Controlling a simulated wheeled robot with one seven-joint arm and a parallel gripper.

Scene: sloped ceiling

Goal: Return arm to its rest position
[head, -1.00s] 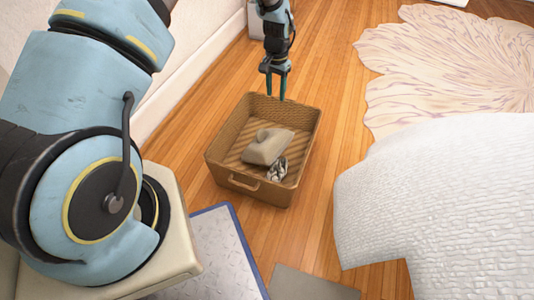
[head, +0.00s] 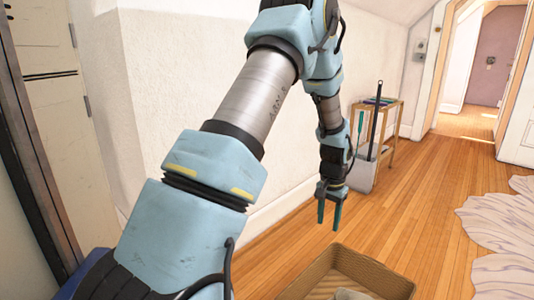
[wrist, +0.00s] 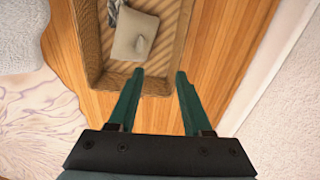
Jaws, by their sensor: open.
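My gripper (head: 328,213) hangs pointing down in the head view, its two green fingers apart with nothing between them. It is above the floor, beyond the far side of a brown woven basket (head: 318,268). In the wrist view the open fingers (wrist: 160,78) show against the basket's edge (wrist: 152,84) and the wood floor. My arm is stretched out and bent downward at the wrist.
The basket holds a grey-beige item (wrist: 134,33) and a small patterned item (wrist: 113,12). A pale rug (head: 500,225) lies at right. An open doorway (head: 470,80) is beyond.

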